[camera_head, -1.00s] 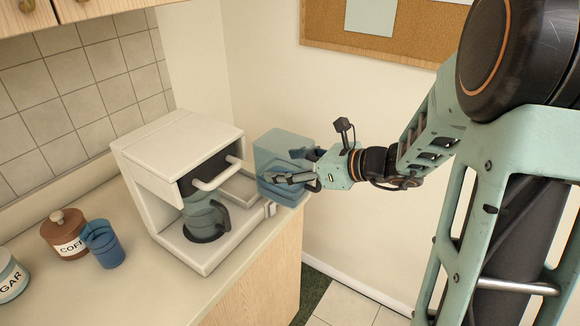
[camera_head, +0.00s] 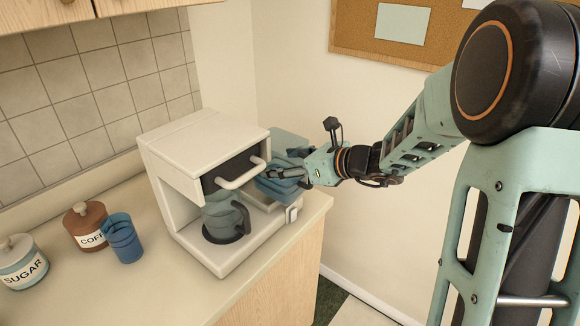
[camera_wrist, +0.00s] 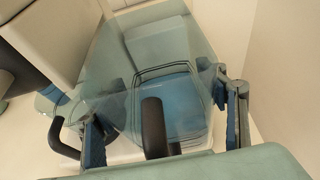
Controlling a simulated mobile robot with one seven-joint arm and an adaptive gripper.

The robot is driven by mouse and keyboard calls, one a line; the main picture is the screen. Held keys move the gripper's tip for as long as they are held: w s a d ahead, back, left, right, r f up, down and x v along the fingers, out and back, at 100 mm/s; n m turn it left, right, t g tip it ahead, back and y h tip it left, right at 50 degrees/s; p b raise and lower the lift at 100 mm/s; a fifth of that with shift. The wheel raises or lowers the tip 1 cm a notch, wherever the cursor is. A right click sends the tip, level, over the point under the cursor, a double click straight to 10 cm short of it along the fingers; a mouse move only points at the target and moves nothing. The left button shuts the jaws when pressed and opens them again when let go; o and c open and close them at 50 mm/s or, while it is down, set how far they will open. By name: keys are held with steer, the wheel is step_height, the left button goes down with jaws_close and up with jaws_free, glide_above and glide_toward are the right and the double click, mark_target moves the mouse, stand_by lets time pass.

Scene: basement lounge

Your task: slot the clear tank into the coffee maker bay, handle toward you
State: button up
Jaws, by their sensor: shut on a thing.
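The clear blue-tinted tank (camera_head: 287,142) is in my gripper (camera_head: 276,172), at the right side of the white coffee maker (camera_head: 178,160). In the wrist view the tank (camera_wrist: 185,100) lies between my fingers (camera_wrist: 165,122), with its dark handle (camera_wrist: 154,128) facing the camera. The bay at the coffee maker's right side is mostly hidden behind the tank and gripper in the head view. I cannot tell whether the tank rests in it. The glass carafe (camera_head: 221,213) stands upright in the coffee maker's front opening.
A blue cup (camera_head: 124,240), a brown coffee canister (camera_head: 84,222) and a sugar canister (camera_head: 20,262) stand left of the coffee maker on the counter (camera_head: 120,292). The counter's right end is just beyond the machine. A cork board (camera_head: 355,30) hangs on the wall.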

steer(key=shift+x, duration=0.8)
steer(key=shift+w+a+r+b, duration=0.2)
steer(key=shift+w+a, duration=0.55)
steer(key=shift+a, duration=0.25)
steer(key=shift+w+a+r+b, duration=0.1)
steer(key=shift+w+a+b, duration=0.05)
steer(key=shift+w+a, duration=0.75)
steer(key=shift+s+a, duration=0.1)
steer(key=shift+f+b, duration=0.55)
steer(key=shift+f, duration=0.1)
steer(key=shift+f+b, duration=1.05)
steer(key=shift+f, duration=0.25)
steer(key=o, duration=1.8)
steer(key=shift+o, duration=0.4)
